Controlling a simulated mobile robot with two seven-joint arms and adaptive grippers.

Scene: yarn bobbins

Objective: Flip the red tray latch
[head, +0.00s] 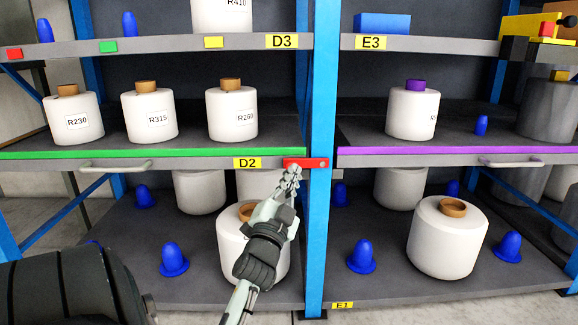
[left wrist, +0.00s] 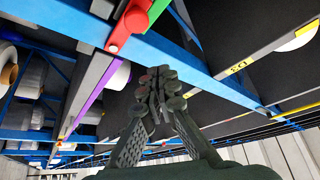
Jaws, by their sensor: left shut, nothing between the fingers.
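The red tray latch (head: 305,163) lies roughly level at the right end of the green-edged D2 tray (head: 190,163), against the blue upright. It also shows in the left wrist view (left wrist: 128,24), at the top, up and left of my fingertips. My left gripper (head: 291,178) is shut and empty, its fingertips just below the latch in the head view. I cannot tell whether they touch it. In the left wrist view the closed fingers (left wrist: 158,82) point towards the blue upright. My right gripper is not in view.
The blue upright (head: 321,100) stands right beside the latch. White bobbins (head: 150,115) stand on the D2 tray. A large bobbin (head: 240,255) sits behind my left gripper on the lower shelf, among blue cones (head: 174,260). A purple-edged tray (head: 450,155) is to the right.

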